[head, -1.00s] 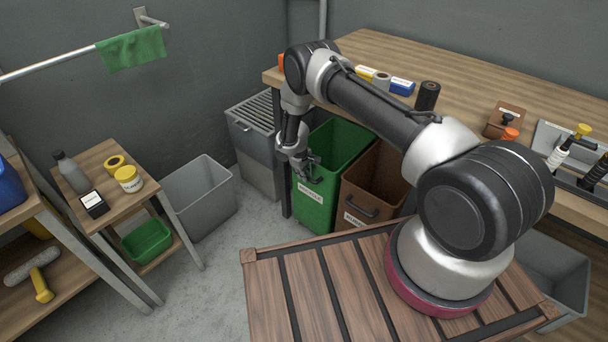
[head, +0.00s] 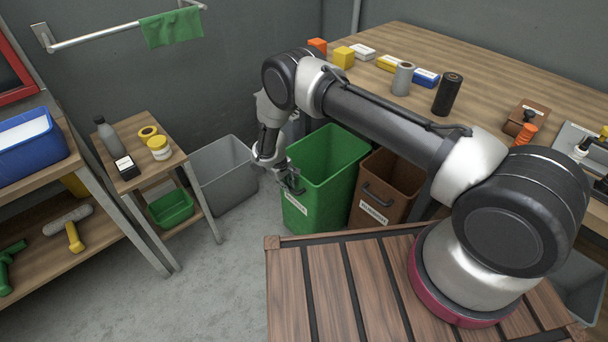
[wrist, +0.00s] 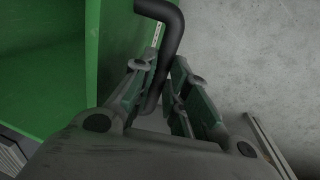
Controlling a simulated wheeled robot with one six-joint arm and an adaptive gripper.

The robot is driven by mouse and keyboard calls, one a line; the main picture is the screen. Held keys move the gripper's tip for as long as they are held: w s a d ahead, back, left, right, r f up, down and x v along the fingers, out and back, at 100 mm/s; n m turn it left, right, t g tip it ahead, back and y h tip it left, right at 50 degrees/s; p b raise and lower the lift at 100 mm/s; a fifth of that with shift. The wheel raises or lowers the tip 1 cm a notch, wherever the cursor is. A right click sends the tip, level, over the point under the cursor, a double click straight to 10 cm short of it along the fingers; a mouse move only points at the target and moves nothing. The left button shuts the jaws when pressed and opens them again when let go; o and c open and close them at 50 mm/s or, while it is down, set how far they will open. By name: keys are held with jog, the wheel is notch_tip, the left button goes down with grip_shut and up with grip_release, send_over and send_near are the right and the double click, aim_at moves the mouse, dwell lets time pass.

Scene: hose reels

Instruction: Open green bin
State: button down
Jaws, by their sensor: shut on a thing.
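The green bin (head: 325,200) stands out from under the workbench, ahead of the brown bin beside it. Its top is open, and it looks empty as far as I see inside. A white label is on its front. In the wrist view the bin's green wall (wrist: 45,80) fills the left side, and its bent dark handle (wrist: 168,30) runs down between my fingers. My gripper (head: 290,182) is at the bin's front and is shut on the handle, which it mostly hides in the head view. The fingers also show in the wrist view (wrist: 160,85).
The brown bin (head: 383,192) stands to the right under the workbench (head: 480,65). A grey bin (head: 222,175) and a small side table (head: 150,170) stand to the left. Clear concrete floor (head: 215,270) lies in front of the green bin.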

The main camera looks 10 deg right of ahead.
jog(key=s+a, duration=0.4)
jog(key=a, duration=0.2)
jog(key=shift+s+a, duration=0.2)
jog(key=shift+s, duration=0.15)
jog(key=c, duration=1.4)
grip_release()
jog(key=shift+r, duration=0.1)
jog(key=r, duration=0.4)
jog(key=s+a+r, duration=0.1)
jog(key=r, duration=0.2)
jog(key=a+r, duration=0.1)
jog(key=r, duration=0.3)
jog(key=shift+s+r, duration=0.15)
jog(key=shift+r, duration=0.15)
